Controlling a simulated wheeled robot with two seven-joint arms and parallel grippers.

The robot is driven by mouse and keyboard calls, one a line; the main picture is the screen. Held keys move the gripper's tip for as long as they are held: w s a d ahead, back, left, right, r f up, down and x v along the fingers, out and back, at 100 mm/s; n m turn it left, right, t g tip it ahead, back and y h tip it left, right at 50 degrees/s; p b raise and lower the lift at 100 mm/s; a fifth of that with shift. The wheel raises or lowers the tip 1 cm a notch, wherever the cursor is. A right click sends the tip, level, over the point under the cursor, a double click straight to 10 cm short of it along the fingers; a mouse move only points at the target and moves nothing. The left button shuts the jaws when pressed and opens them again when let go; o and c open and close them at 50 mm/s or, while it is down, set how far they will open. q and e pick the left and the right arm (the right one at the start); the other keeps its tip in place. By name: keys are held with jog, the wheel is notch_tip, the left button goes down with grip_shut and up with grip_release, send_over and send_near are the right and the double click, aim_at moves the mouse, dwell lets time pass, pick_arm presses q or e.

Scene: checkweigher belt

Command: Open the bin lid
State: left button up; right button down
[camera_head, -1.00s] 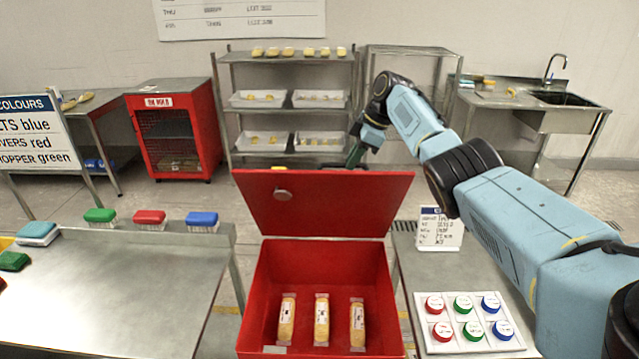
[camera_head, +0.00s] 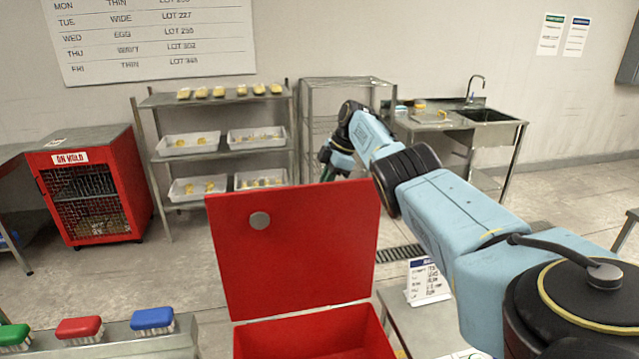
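The red bin (camera_head: 318,335) stands in front of me, cut off by the lower edge of the view. My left gripper is out of view.
A table with green, red and blue brushes (camera_head: 80,327) is at lower left. A small sign (camera_head: 427,281) stands on the table right of the bin. A red cage cabinet (camera_head: 92,190), a shelf rack (camera_head: 215,97) and a sink bench (camera_head: 470,118) stand farther back.

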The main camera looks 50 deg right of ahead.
jog(key=shift+s+a+f, duration=0.2)
jog(key=shift+f, duration=0.35)
jog(key=c, duration=1.8)
grip_release()
jog(key=o, duration=0.3)
jog(key=shift+w+d, duration=0.2)
jog(key=shift+w, duration=0.1)
jog(key=shift+o, duration=0.2)
jog(key=shift+s+r, duration=0.1)
jog(key=shift+r, duration=0.05)
jog(key=v, duration=0.8)
jog(key=shift+d+r+b, duration=0.1)
jog(key=shift+r+b, duration=0.25)
jog(key=shift+r, duration=0.05)
jog(key=p+v, duration=0.1)
jog(key=v, duration=0.3)
jog(key=shift+s+d+r+p, duration=0.1)
jog(key=shift+s+r+p, duration=0.1)
jog(key=shift+p, duration=0.2)
